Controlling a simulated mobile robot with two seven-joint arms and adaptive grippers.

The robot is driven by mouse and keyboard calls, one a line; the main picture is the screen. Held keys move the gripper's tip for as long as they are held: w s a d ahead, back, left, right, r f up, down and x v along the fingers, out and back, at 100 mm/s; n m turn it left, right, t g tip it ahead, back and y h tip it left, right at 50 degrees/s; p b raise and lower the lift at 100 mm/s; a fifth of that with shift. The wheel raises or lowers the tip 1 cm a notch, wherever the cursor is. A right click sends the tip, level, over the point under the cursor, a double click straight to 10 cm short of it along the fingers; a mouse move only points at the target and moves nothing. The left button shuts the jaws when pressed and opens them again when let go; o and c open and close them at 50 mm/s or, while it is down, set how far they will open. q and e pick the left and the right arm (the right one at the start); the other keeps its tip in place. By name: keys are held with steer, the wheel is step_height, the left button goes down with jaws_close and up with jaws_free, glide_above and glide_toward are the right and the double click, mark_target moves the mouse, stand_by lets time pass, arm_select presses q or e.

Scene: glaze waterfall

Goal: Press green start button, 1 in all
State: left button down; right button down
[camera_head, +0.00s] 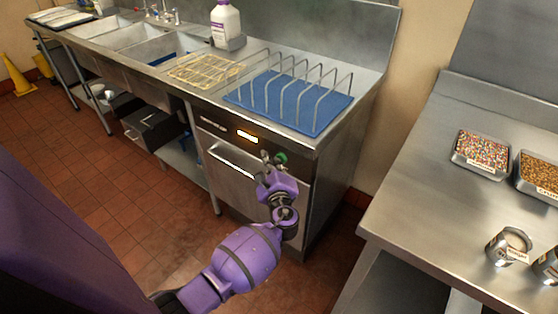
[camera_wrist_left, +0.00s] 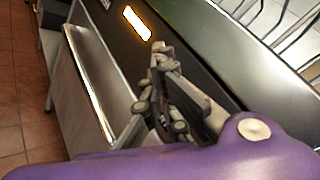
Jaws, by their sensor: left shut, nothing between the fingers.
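The green start button (camera_head: 281,158) is on the dark control panel of the steel dishwasher, right of a lit orange display (camera_head: 247,137). My left gripper (camera_head: 268,157) is just left of the button in the head view, its fingers shut and empty. I cannot tell whether it touches the button. In the left wrist view the shut fingers (camera_wrist_left: 158,48) point at the dark panel, and the lit display (camera_wrist_left: 137,22) is to their left. The button is not visible there. My right gripper is not in view.
A steel counter above the panel holds a blue mat (camera_head: 312,118) with a wire rack. The dishwasher door handle (camera_head: 231,161) runs below the display. A second steel table (camera_head: 420,195) with trays and cups stands at the right.

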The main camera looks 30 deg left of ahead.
arm_select(q)
steer(key=shift+s+p, duration=0.3)
steer(key=shift+s, duration=0.6)
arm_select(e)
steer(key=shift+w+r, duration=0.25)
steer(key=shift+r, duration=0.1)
arm_select(q)
steer(key=s, duration=0.3)
steer(key=s+p, duration=0.1)
steer(key=s, duration=0.1)
steer(key=shift+a, duration=0.25)
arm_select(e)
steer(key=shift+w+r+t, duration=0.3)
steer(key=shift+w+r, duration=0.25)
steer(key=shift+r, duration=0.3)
